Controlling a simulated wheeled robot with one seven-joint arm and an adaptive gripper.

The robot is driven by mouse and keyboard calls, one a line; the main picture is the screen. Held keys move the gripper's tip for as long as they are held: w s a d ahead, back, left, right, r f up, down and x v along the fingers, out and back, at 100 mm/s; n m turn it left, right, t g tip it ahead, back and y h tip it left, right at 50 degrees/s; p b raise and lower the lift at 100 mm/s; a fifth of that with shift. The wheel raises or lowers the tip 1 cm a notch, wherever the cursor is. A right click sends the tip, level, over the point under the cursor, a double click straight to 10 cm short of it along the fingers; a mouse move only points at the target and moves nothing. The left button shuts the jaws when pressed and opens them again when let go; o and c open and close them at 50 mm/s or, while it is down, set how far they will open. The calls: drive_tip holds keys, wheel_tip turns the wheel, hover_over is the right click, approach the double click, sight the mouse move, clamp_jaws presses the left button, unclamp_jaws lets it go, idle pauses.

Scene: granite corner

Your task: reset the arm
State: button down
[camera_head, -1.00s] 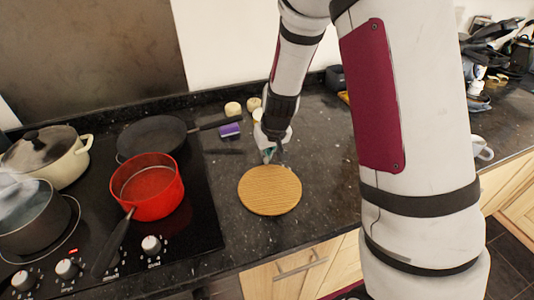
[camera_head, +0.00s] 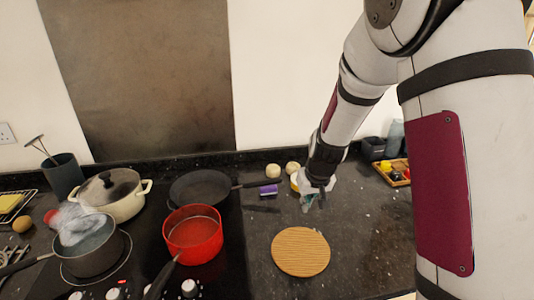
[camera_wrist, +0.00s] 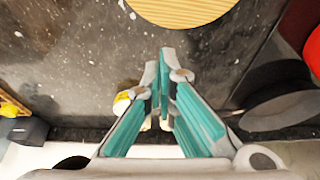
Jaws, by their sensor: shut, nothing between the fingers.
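My gripper (camera_head: 311,203) is above the dark granite counter, behind the round wooden board (camera_head: 300,251) in the head view. In the wrist view my gripper (camera_wrist: 159,58) shows its two teal-padded fingers, their tips together with nothing between them. The wooden board (camera_wrist: 183,8) is cut off at the top edge of the wrist view, apart from the fingertips. My arm comes down from the upper right of the head view and hides part of the counter.
A red saucepan (camera_head: 192,236), a black frying pan (camera_head: 202,187), a cream lidded pot (camera_head: 113,192) and a grey pot (camera_head: 91,250) are on the hob at left. A wooden tray (camera_head: 395,180) is at back right. Counter right of the board is clear.

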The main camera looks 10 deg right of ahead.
drive_tip(key=s+a+v, duration=0.1)
drive_tip(key=a+v, duration=0.1)
drive_tip(key=v, duration=0.9)
drive_tip(key=s+r, duration=0.4)
drive_tip(key=s, duration=0.4)
drive_tip(key=s+r+t, duration=0.1)
drive_tip(key=s+r, duration=0.3)
drive_tip(key=s, duration=0.4)
drive_tip(key=s+a+r, duration=0.1)
drive_tip(key=s+r, duration=0.4)
drive_tip(key=s, duration=0.3)
drive_tip(key=shift+t, duration=0.4)
